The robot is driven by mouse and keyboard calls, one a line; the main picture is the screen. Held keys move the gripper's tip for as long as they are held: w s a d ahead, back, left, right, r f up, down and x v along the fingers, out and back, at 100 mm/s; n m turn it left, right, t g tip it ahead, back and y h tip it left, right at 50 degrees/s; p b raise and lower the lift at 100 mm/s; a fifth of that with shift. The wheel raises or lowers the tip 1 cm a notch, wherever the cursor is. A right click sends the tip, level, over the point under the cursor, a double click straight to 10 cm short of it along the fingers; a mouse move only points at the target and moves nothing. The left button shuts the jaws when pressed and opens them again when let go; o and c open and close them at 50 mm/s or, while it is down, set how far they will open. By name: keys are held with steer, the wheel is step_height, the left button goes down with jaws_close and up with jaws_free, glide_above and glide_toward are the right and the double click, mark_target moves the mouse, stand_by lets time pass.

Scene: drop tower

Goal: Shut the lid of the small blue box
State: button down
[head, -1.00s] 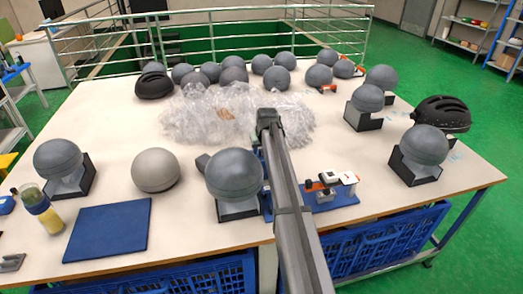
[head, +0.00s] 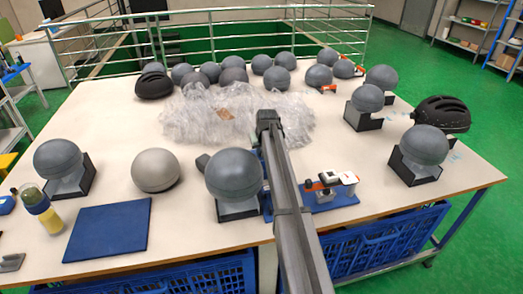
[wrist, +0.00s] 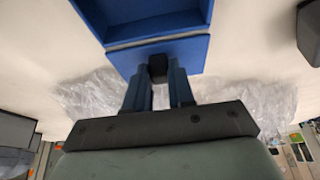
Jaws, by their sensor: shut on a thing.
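The small blue box (wrist: 150,53) shows at the top of the wrist view as blue panels with a darker recess (wrist: 145,18) above them. It is cut off by the frame edge, so I cannot tell how far its lid stands open. My gripper (wrist: 158,72) is shut on a small dark tab (wrist: 157,66) at the edge of a blue panel. In the head view my arm hides most of the box. A narrow blue strip (head: 259,156) shows beside my gripper (head: 268,118).
Crumpled clear plastic (head: 225,115) lies behind and left of my gripper. A grey ball on a stand (head: 233,174) is close on the left. A blue fixture with an orange clamp (head: 325,196) is right of my arm.

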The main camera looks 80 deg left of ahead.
stand_by(0.3)
steer(key=d, duration=0.8)
steer(key=c, duration=1)
jaws_free()
steer(key=shift+a, duration=0.1)
steer(key=shift+o, duration=0.2)
steer(key=shift+r, duration=0.15)
steer(key=v, duration=1.3)
steer(key=shift+d+r, duration=0.2)
